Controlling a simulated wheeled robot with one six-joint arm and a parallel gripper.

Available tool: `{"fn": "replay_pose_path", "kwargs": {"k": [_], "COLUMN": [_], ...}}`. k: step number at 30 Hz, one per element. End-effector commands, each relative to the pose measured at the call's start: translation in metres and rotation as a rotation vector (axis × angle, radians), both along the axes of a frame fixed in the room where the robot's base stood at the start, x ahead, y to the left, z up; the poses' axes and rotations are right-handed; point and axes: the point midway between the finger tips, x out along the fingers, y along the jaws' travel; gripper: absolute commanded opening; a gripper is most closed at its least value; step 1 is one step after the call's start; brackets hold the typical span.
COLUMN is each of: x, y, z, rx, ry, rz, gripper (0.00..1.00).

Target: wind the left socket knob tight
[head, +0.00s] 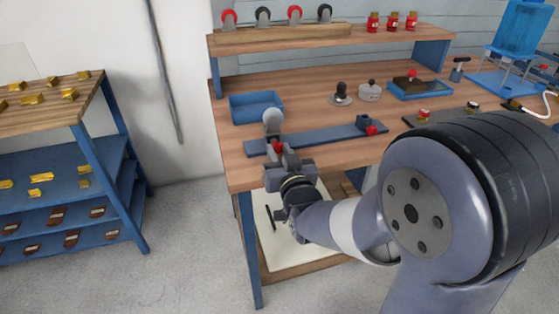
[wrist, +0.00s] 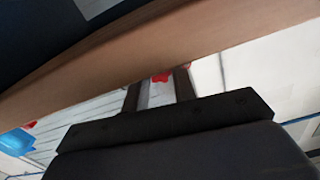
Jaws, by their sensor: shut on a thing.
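A long blue strip (head: 315,138) lies along the front of the workbench. The left red knob (head: 277,146) shows at the strip's left end, in front of an upright grey round piece (head: 272,120). My gripper (head: 279,152) is shut on this knob from the front, and its fingers hide part of it. In the wrist view a bit of red knob (wrist: 160,77) shows between the two dark fingers of my gripper (wrist: 157,92). The left socket is mostly hidden. The right socket (head: 362,122) is a blue block with its own red knob (head: 371,130).
A blue tray (head: 256,107) stands behind the strip's left end. A black-knobbed piece (head: 341,95), a grey pot (head: 370,92) and a second blue tray (head: 420,88) stand further back. A shelf (head: 330,41) runs above. My arm covers the bench's front right.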

Motion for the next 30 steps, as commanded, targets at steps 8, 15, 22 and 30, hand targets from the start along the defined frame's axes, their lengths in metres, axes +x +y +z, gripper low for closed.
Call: {"fn": "replay_pose_path", "kwargs": {"k": [8, 15, 22, 30], "x": [0.000, 0.000, 0.000, -0.011], "y": [0.000, 0.000, 0.000, -0.003], "z": [0.000, 0.000, 0.000, 0.001], "rx": [0.016, 0.014, 0.014, 0.014], "ry": [0.006, 0.005, 0.005, 0.005], "rz": [0.000, 0.000, 0.000, 0.000], "gripper": [0.03, 0.39, 0.48, 0.48]}}
